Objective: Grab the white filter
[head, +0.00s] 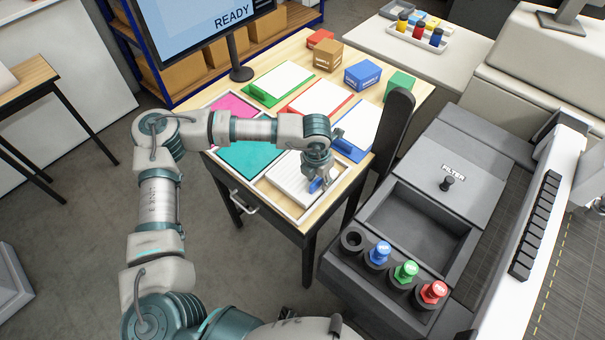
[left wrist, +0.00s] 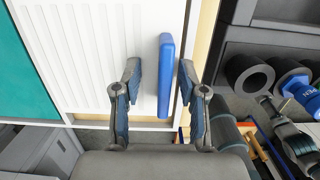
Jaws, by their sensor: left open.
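The white filter is a ridged white panel (head: 290,177) lying in the front right compartment of a white-rimmed tray on the wooden table. It fills much of the left wrist view (left wrist: 95,50). A blue handle (left wrist: 165,75) stands along its right side. My left gripper (head: 320,182) is open over this handle. In the left wrist view its fingers (left wrist: 160,80) are on either side of the handle, with a gap visible on the left and a smaller one on the right.
A teal panel (head: 250,158) and a pink panel (head: 235,106) lie beside the filter. Framed white sheets (head: 284,78) and small boxes (head: 362,74) are farther back.

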